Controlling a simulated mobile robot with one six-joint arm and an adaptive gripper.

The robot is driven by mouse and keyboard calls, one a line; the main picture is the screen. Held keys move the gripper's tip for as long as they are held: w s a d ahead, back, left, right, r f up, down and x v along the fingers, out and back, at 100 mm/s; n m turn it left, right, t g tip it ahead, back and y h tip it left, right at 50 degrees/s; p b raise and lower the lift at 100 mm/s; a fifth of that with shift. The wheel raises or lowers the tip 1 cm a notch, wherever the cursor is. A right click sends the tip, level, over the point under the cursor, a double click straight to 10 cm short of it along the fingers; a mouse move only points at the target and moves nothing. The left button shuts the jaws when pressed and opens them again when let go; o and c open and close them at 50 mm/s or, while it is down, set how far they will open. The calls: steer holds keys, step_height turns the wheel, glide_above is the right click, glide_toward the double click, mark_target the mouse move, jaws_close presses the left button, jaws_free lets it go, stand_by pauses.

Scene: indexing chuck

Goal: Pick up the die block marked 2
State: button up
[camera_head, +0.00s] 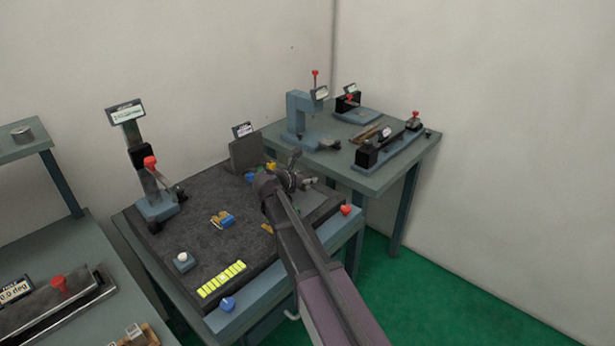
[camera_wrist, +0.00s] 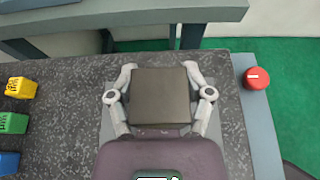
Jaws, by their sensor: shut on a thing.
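My gripper (camera_wrist: 160,98) is shut on a dark, square-faced block (camera_wrist: 160,95), with one finger along each side of it. No number shows on that block, so I cannot tell its mark. In the head view my gripper (camera_head: 290,180) is over the right part of the dark-topped bench (camera_head: 215,190), and my arm hides much of what is under it. In the wrist view a yellow block (camera_wrist: 20,88), a green block (camera_wrist: 13,123) and a blue block (camera_wrist: 8,161) stand in a column at the left edge. Their marks are too small to read.
A red knob (camera_wrist: 256,78) sits on the bench's edge, right of my gripper. A lever stand (camera_head: 155,190), a yellow strip (camera_head: 222,279) and a white button (camera_head: 183,260) are on the left side. A second table (camera_head: 385,175) with fixtures stands behind.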

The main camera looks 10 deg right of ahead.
steer(key=s+a, duration=0.2)
steer(key=s, duration=0.2)
steer(key=s+a+r+p, duration=0.1)
steer(key=s+a, duration=0.1)
steer(key=s, duration=0.3)
steer(key=s+a, duration=0.2)
steer(key=s, duration=0.2)
steer(key=shift+s+r, duration=0.15)
steer(key=shift+s, duration=0.15)
